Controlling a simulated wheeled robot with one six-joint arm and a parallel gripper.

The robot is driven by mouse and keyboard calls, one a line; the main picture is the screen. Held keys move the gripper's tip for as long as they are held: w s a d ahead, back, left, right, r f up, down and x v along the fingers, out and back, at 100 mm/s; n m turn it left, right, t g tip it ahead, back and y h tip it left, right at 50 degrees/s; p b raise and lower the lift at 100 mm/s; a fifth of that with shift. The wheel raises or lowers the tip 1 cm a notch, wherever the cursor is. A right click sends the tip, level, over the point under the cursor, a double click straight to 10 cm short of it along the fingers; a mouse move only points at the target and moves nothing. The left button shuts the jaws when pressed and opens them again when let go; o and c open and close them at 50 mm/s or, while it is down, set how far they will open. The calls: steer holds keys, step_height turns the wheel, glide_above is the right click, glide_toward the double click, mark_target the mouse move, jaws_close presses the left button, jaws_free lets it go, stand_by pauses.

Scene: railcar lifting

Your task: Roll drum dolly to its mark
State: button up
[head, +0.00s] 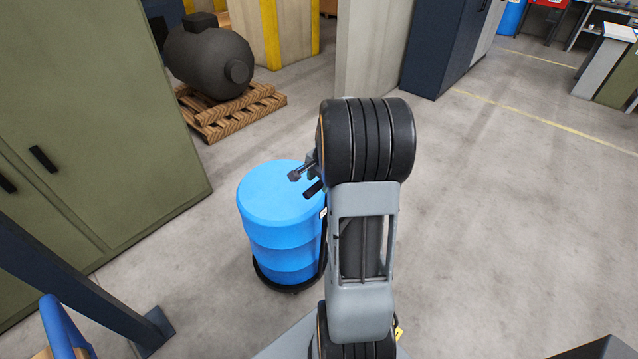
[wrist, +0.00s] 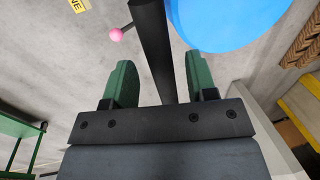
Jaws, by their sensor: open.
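The blue drum (head: 280,225) stands upright on a low black round dolly (head: 268,278), left of my arm in the head view. The drum's blue side also shows at the top right of the wrist view (wrist: 225,20). A dark straight bar (wrist: 150,35), likely the dolly's handle, runs between the two green fingers of my gripper (wrist: 158,60) in the wrist view. The fingers are apart, with a gap to the bar; I cannot tell its depth between them. In the head view my arm hides most of the gripper and handle. No floor mark is clearly visible.
A green cabinet (head: 85,130) stands left of the drum. A dark tank (head: 210,60) sits on a wooden pallet (head: 235,115) behind. A pink ball (wrist: 116,34) on a thin rod is beside the bar. The floor at right (head: 510,220) is open.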

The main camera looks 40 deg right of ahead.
steer(key=shift+w+f, duration=0.1)
steer(key=shift+f, duration=0.6)
